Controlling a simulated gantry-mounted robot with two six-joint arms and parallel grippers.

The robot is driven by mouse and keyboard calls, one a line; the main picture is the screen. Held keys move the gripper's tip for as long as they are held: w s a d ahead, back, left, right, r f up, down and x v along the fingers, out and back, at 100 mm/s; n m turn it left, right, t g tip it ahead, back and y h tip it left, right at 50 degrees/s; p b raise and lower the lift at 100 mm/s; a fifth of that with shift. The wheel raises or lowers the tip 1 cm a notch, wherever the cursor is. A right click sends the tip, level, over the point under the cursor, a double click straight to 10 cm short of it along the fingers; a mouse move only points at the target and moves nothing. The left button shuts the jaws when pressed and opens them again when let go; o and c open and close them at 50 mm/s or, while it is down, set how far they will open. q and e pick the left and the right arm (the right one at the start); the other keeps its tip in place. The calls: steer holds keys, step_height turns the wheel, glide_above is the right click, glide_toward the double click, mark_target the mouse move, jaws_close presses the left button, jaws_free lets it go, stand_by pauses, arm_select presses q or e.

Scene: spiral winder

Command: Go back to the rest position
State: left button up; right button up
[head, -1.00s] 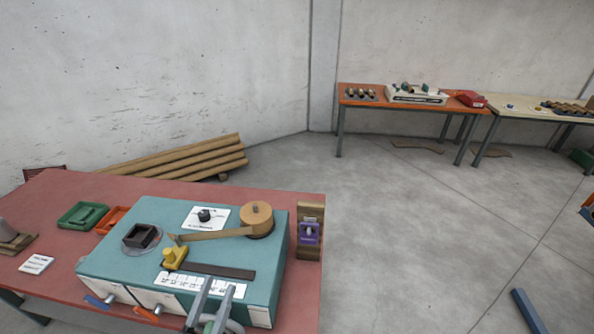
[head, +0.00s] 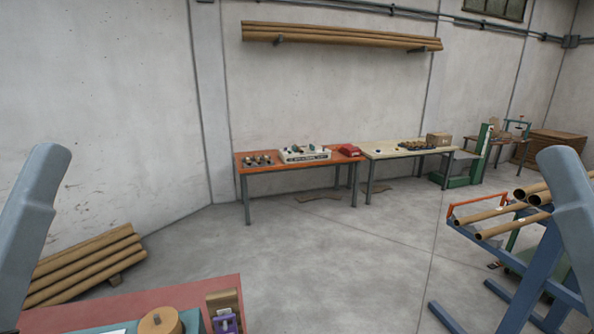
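Two grey-blue links of my own arms stand at the left and right edges of the head view. Neither gripper shows in this view, so their fingers are hidden from me. The red table (head: 215,290) is at the bottom left, cut off by the frame. On it, the teal winder box (head: 190,321) shows only in part, with a round wooden spool (head: 160,322) on top. A purple piece on a wooden stand (head: 225,312) is at its right.
An orange table (head: 248,165) with parts stands at the back wall, with a cream table (head: 375,151) beside it. A blue rack (head: 520,275) with cardboard tubes (head: 505,222) is at the right. Tubes (head: 85,265) lie stacked at the left. The middle floor is clear.

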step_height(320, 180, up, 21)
steer(key=p, duration=1.8)
